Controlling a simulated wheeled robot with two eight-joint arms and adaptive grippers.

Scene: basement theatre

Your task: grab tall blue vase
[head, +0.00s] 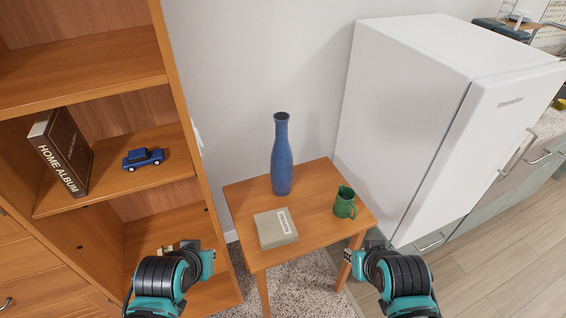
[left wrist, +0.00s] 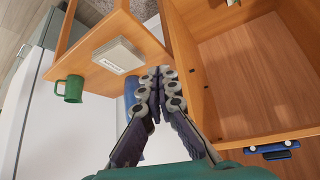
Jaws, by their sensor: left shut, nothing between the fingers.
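The tall blue vase (head: 282,155) stands upright near the back of a small wooden side table (head: 240,207). In the left wrist view part of the vase (left wrist: 130,92) shows behind a finger. My left gripper (head: 190,246) is in front of the bookcase, left of and apart from the vase. In the left wrist view its fingers (left wrist: 161,73) meet at the tips with nothing between them. My right gripper (head: 363,255) is in front of the table's right side, apart from the vase; its fingers are too unclear to judge.
A grey box or book (head: 276,228) and a green mug (head: 345,203) share the table in front of the vase. A wooden bookcase (head: 185,95) with an album (head: 64,152) and toy car (head: 143,159) stands left. A white fridge (head: 420,110) stands right.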

